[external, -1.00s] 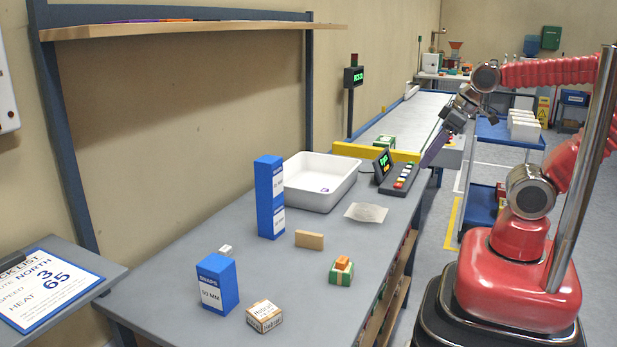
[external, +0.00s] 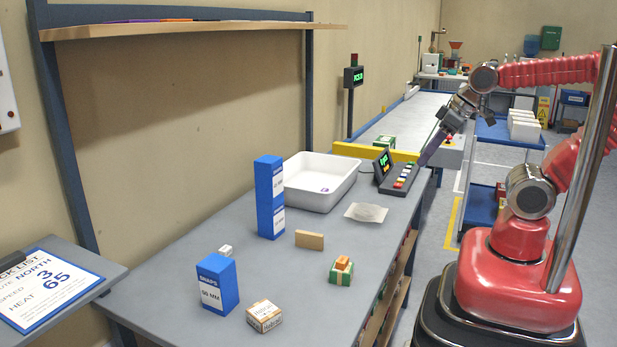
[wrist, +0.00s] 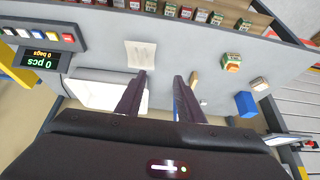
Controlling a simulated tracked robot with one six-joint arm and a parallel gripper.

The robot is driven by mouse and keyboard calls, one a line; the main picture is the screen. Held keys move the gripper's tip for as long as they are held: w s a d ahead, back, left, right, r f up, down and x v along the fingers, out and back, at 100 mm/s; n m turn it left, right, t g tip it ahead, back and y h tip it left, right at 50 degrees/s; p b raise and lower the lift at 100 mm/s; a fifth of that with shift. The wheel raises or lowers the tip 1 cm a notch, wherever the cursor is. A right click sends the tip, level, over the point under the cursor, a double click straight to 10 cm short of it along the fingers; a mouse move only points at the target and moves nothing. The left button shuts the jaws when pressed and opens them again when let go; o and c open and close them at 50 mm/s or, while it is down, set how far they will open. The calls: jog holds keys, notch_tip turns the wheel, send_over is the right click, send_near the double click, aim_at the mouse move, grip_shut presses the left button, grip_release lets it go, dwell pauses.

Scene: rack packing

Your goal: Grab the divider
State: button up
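The divider looks to be the small tan flat board (external: 309,240) standing on its edge near the middle of the grey table, right of the tall blue box. It also shows partly in the wrist view (wrist: 195,77), just right of the right finger's tip. My gripper (external: 421,163) is at the table's far right end by the key panel, well away from the board. In the wrist view, the two fingers of my gripper (wrist: 159,76) are spread apart with nothing between them.
On the table (external: 185,222) are a tall blue box (external: 268,198), a short blue box (external: 217,284), a carton (external: 264,316), a green box with an orange piece (external: 341,273), a paper sheet (external: 366,212), a white tray (external: 318,196) and a key panel (external: 399,180). Room in front of the board is clear.

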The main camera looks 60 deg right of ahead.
jog(key=w+a+f+t+y, duration=0.1)
jog(key=w+a+f+t, duration=0.1)
jog(key=w+a+f, duration=0.45)
jog(key=w+a+f+t+y, duration=0.15)
jog(key=w+a, duration=0.25)
jog(key=w, duration=0.5)
jog(key=t+h, duration=0.1)
jog(key=t, duration=0.2)
send_near(320, 235)
jog(key=shift+n, duration=0.4)
jog(key=x, duration=0.3)
jog(key=r+x, duration=0.1)
jog(key=x, duration=0.1)
jog(key=shift+w, duration=0.5)
jog(key=shift+s+a+f+t+h, duration=0.15)
jog(key=shift+f+t, duration=0.15)
jog(key=shift+f, duration=0.2)
jog(key=shift+a+f+t+h, duration=0.1)
jog(key=shift+f+t, duration=0.15)
jog(key=shift+f, duration=0.2)
jog(key=shift+x, duration=1.25)
